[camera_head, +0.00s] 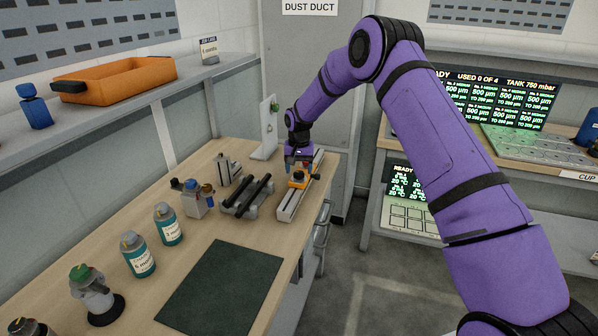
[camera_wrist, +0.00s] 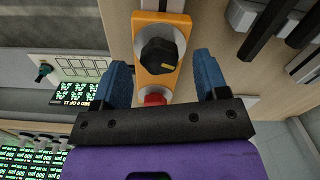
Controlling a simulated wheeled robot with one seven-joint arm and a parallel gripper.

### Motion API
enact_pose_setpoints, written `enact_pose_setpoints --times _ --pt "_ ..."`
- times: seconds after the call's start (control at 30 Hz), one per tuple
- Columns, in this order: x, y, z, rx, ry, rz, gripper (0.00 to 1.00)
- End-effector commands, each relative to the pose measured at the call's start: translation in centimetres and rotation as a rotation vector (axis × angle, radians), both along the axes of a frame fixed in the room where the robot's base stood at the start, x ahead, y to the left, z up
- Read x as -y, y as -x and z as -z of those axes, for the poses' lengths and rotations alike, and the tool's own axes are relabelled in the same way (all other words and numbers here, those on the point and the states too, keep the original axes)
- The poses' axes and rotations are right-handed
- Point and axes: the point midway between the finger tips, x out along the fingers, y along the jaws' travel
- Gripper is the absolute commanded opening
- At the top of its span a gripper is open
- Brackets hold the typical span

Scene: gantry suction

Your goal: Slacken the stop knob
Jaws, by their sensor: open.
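The black lobed stop knob (camera_wrist: 159,55) sits on an orange block (camera_wrist: 143,78) in the wrist view. A short yellow mark shows on its face. A red round part (camera_wrist: 154,100) is on the same block, close to my gripper. The knob lies between and a little beyond the finger line, and I cannot tell the gap in height. In the head view, my gripper (camera_head: 298,163) hangs over the orange block (camera_head: 297,184) on a pale rail (camera_head: 290,207).
Black bars on a grey fixture (camera_head: 246,195) stand left of the rail. Teal bottles (camera_head: 138,255) and a dark mat (camera_head: 222,288) are nearer on the bench. A white upright plate (camera_head: 267,128) stands behind. The right bench (camera_head: 545,163) holds lit screens.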

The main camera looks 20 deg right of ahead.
Motion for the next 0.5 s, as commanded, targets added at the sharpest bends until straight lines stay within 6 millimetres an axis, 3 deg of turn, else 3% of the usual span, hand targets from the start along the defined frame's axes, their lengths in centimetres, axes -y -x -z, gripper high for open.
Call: enact_pose_setpoints --times 0.17,0.47,0.5 --pt "0.01 0.0 1.14 0.0 0.0 0.001 0.67" --pt "0.0 -0.01 1.26 0.001 0.0 0.0 0.67" --pt "0.01 -0.01 1.26 0.001 0.0 0.0 0.58"
